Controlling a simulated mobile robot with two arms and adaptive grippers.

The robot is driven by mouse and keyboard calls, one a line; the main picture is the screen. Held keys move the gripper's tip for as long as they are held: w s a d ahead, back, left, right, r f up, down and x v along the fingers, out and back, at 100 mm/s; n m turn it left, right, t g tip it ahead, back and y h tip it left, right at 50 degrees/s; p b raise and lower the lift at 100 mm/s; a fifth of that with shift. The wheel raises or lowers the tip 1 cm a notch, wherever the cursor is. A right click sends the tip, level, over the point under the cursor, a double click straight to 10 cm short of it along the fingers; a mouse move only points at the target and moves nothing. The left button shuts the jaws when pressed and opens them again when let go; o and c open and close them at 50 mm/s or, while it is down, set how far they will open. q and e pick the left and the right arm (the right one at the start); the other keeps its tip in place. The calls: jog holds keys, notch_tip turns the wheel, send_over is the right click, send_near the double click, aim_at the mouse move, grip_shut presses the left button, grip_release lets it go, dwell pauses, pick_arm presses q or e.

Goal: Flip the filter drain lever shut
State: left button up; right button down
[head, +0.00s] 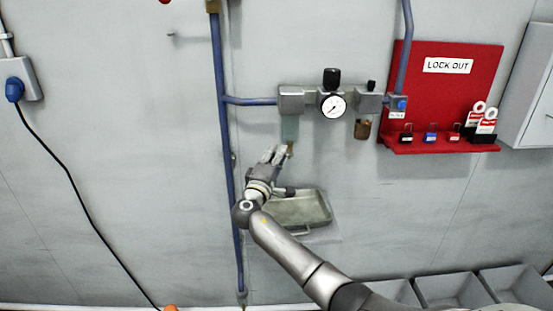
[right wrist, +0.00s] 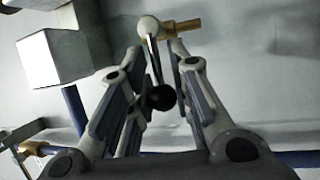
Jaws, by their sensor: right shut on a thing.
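The filter's grey-green bowl (head: 289,128) hangs under the left end of the wall unit. A small brass drain fitting (head: 291,149) sits at its bottom. In the right wrist view the drain lever (right wrist: 155,62) is a thin metal rod with a black ball knob (right wrist: 160,98), running from a pale round pivot (right wrist: 150,27) beside a brass outlet (right wrist: 186,27). My right gripper (head: 277,155) is just below the bowl, beside the drain; its fingers (right wrist: 157,52) are shut on the lever, with the knob between them. The left gripper is out of view.
A metal tray (head: 328,213) is on the wall below the drain. A pressure gauge (head: 333,106) and a blue pipe (head: 226,180) flank the filter. A red lockout board (head: 403,80) is at right, with grey bins (head: 450,290) below. The wall at left is mostly clear.

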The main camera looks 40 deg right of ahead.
jog(key=shift+f, duration=0.1)
jog(key=c, duration=1.6)
grip_release()
jog(key=v, duration=1.2)
